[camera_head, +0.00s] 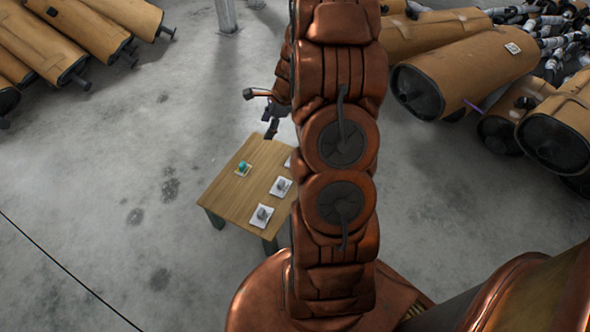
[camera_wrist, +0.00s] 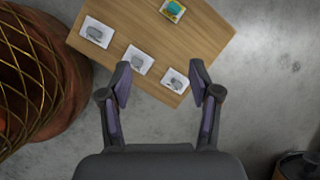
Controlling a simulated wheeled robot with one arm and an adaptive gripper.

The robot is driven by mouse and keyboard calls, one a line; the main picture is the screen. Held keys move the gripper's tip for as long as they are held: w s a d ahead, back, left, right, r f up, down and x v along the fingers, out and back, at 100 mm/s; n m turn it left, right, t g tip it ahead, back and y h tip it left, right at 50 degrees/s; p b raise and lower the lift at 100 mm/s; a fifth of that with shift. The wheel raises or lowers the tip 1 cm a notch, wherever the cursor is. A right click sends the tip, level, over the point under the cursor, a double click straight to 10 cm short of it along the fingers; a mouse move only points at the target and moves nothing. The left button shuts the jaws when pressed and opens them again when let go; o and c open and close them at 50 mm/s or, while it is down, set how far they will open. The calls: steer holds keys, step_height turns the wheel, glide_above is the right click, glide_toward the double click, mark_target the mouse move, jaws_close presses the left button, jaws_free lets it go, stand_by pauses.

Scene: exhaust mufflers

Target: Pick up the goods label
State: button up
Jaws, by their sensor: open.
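Several small cards lie on a wooden table (camera_head: 232,200), and I cannot tell which one is the goods label. Two white cards with grey shapes (camera_head: 281,187) (camera_head: 262,216) show in the head view, and a third is partly hidden behind my arm. A yellowish card with a teal shape (camera_head: 243,169) lies at the left. In the wrist view, three white cards (camera_wrist: 96,32) (camera_wrist: 138,61) (camera_wrist: 175,81) form a slanted row, with the yellowish card (camera_wrist: 172,10) at the top. My gripper (camera_wrist: 160,78) is open and empty, its fingertips near the table's edge.
Large brown-wrapped mufflers (camera_head: 465,65) lie at the upper right, one carrying a small white tag (camera_head: 512,48). More mufflers (camera_head: 75,35) lie at the upper left. A post (camera_head: 227,15) stands at the top. The grey floor (camera_head: 100,220) left of the table is clear.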

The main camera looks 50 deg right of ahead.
steer(key=s+d+f+m+h+b, duration=0.1)
steer(key=d+f+m+b, duration=0.25)
steer(key=d+f, duration=0.4)
steer(key=s+d+f+m+b, duration=0.1)
steer(key=d+f+m+b, duration=0.3)
steer(key=f, duration=0.7)
steer(key=shift+t, duration=0.4)
steer(key=shift+d+b+x, duration=0.25)
steer(key=shift+b+x, duration=0.3)
steer(key=shift+x, duration=0.65)
steer(key=shift+d+b+x, duration=0.2)
steer(key=shift+b+x, duration=0.4)
steer(key=shift+x, duration=0.55)
steer(key=shift+d+b+x, duration=0.25)
steer(key=shift+b+x, duration=0.3)
steer(key=shift+x, duration=0.65)
steer(key=shift+s+f, duration=0.15)
steer(key=shift+c, duration=0.3)
steer(key=c, duration=0.8)
